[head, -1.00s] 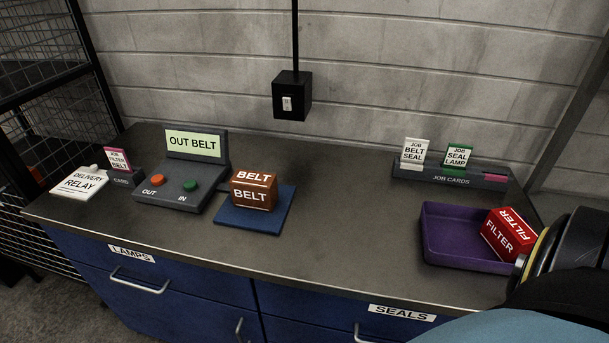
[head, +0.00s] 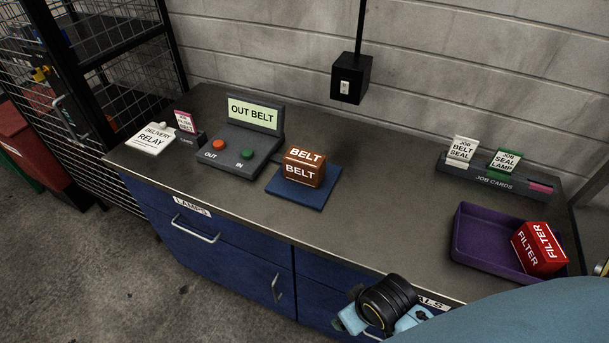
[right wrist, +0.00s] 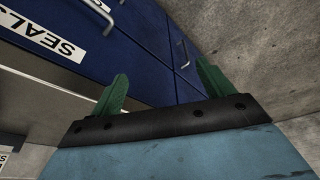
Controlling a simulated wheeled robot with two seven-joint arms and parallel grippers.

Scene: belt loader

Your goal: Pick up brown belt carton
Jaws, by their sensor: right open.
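The brown belt carton (head: 303,168) sits upright on a blue mat (head: 286,191) on the bench, right of the control box. My right arm reaches in from the lower right of the head view, its black wrist (head: 388,301) in front of the bench's front edge. The right gripper's fingertips are not clear in the head view. In the right wrist view my right gripper (right wrist: 160,88) has its two green fingers wide apart with nothing between them, facing the blue drawer fronts. My left gripper is not in view.
A purple tray (head: 469,239) holds a red filter carton (head: 540,248) at the right. A control box (head: 229,158) reads OUT BELT. A job card rack (head: 470,176) stands at the back right. The bench top between mat and tray is clear.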

